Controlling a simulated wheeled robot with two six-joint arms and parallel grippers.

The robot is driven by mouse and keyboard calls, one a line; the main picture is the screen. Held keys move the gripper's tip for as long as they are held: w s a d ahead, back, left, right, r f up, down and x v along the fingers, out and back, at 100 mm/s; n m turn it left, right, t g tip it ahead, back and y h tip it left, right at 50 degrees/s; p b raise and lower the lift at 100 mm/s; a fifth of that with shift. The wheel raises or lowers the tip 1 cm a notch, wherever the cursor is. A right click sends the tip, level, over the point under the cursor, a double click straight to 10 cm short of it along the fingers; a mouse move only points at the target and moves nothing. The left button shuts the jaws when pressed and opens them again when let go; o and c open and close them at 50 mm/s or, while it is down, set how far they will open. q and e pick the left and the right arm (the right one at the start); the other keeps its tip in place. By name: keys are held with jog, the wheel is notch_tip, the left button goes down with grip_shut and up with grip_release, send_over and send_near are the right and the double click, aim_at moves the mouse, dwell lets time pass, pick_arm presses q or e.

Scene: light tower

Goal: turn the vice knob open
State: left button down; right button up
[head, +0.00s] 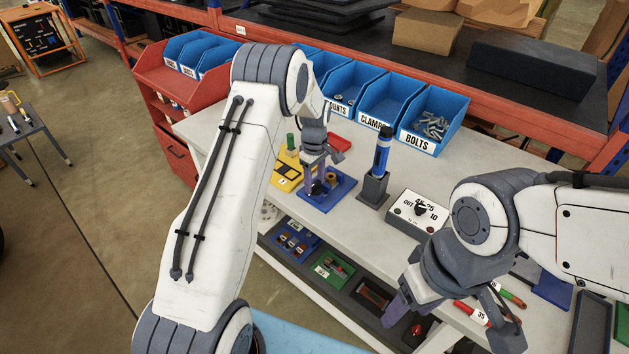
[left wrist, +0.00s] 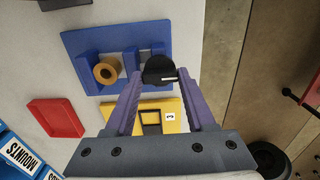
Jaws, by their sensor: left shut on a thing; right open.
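The vice is a blue plate with blue jaws (head: 340,191) on the white table in the head view. It also shows at the top of the left wrist view (left wrist: 85,47), with a tan ring-shaped part (left wrist: 106,70) at its jaws. The black vice knob (left wrist: 158,66) has a white mark pointing right in the left wrist view. My left gripper (left wrist: 158,78) has its purple fingers on either side of the knob and is shut on it. In the head view, my left gripper (head: 316,180) hides the knob. My right gripper (head: 450,328) is open and empty at the front right.
A yellow block (left wrist: 168,106) marked 3 and a red tray (left wrist: 57,116) lie close to the vice. A blue-black cylinder in a grey stand (head: 372,188) and a switch box (head: 404,220) stand to its right. Blue bins (head: 420,143) line the back.

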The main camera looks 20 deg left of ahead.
aim_at(314, 183)
pick_arm(q)
jog(key=shift+w+r, duration=0.1)
jog(key=shift+c, duration=1.2)
grip_release()
notch_tip(314, 183, up, 10)
jog(key=b, duration=0.2)
jog(key=shift+r, duration=0.2)
jog(key=shift+a, duration=0.1)
